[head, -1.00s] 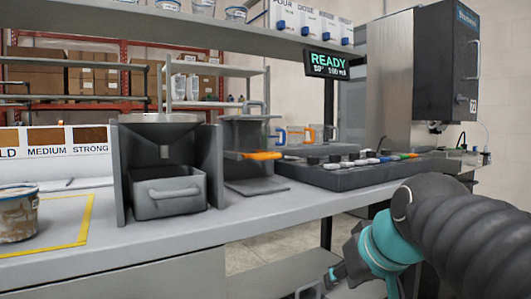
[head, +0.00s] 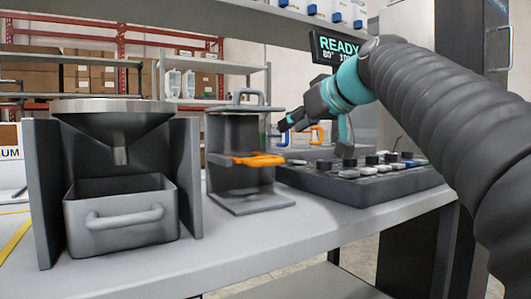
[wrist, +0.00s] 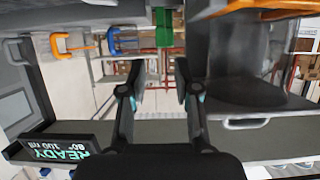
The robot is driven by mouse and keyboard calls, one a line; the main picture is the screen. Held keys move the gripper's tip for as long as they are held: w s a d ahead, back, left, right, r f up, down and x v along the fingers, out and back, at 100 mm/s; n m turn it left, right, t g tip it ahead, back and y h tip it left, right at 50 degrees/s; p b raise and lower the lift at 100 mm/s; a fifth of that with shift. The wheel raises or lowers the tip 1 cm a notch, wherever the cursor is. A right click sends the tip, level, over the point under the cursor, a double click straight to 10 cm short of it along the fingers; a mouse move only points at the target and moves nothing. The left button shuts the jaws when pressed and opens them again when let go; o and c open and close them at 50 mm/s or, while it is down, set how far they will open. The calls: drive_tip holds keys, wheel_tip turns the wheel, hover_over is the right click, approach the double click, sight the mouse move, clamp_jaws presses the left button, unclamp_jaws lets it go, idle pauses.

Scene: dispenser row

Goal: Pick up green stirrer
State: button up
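I cannot make out the green stirrer for certain. In the wrist view, which is upside down, a green piece (wrist: 163,30) shows at the top middle, beyond my fingertips; I cannot tell what it is. My gripper (head: 284,124) is raised behind and above the tray's left end, pointing left. In the wrist view my gripper (wrist: 158,72) is open, with nothing between its fingers.
A grey stand (head: 238,130) with an orange-handled piece (head: 258,159) stands left of the tray. A hopper (head: 115,115) over a grey drawer (head: 120,220) stands further left. Mugs with orange (wrist: 62,45) and blue handles are near. A READY display (head: 340,46) hangs above.

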drive_tip(key=x, duration=1.2)
drive_tip(key=shift+w+a+f, duration=0.2)
drive_tip(key=shift+a, duration=0.05)
drive_tip(key=c, duration=0.5)
